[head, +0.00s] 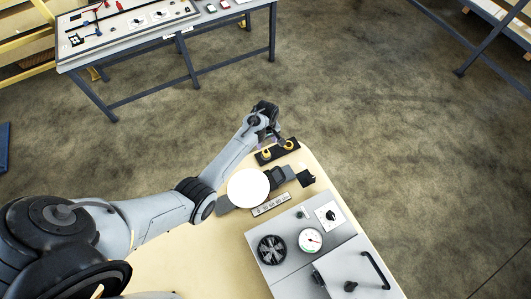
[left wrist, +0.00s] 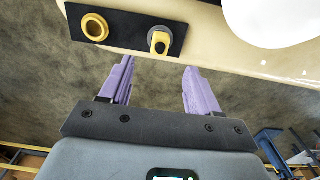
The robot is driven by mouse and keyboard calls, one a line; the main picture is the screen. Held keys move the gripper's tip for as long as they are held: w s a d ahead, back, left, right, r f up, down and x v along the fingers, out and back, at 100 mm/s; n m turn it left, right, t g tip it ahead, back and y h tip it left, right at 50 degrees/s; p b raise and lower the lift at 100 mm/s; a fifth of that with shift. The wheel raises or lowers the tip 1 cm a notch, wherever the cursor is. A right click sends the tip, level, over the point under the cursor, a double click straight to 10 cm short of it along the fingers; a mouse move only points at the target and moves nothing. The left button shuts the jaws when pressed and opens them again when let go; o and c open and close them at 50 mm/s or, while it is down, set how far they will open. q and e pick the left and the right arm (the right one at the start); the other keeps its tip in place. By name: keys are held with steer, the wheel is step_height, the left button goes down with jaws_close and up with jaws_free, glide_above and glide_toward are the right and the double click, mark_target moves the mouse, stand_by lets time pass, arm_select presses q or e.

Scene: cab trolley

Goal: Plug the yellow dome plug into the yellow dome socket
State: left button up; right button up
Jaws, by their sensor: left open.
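A black panel (head: 278,152) lies at the far edge of the tan table, and it also fills the top left of the left wrist view (left wrist: 127,37). The yellow dome socket (left wrist: 94,27), a ring with a darker centre, is at the panel's left there. The yellow dome plug (left wrist: 160,41), yellow with a grey part, stands at the panel's right. My left gripper (left wrist: 159,64) is open and empty, its two purple fingers apart and pointing toward the plug without touching it. In the head view the left gripper (head: 271,141) is beside the panel. My right gripper is not in view.
A white disc (head: 248,187) and a dark tool-like object (head: 281,176) lie close to the panel. A grey box with gauge, fan and handle (head: 318,247) takes up the table's right part. Another bench (head: 150,45) stands at the back left. Open floor lies beyond the table.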

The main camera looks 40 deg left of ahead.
mark_target(266, 151)
arm_select(q)
steer(key=shift+f, duration=0.2)
step_height(266, 151, down, 6)
steer(key=b, duration=0.6)
steer(key=shift+r, duration=0.2)
steer(key=shift+f+b, duration=0.75)
steer(key=shift+f, duration=0.8)
steer(key=shift+r+p, duration=0.1)
steer(key=shift+p, duration=0.2)
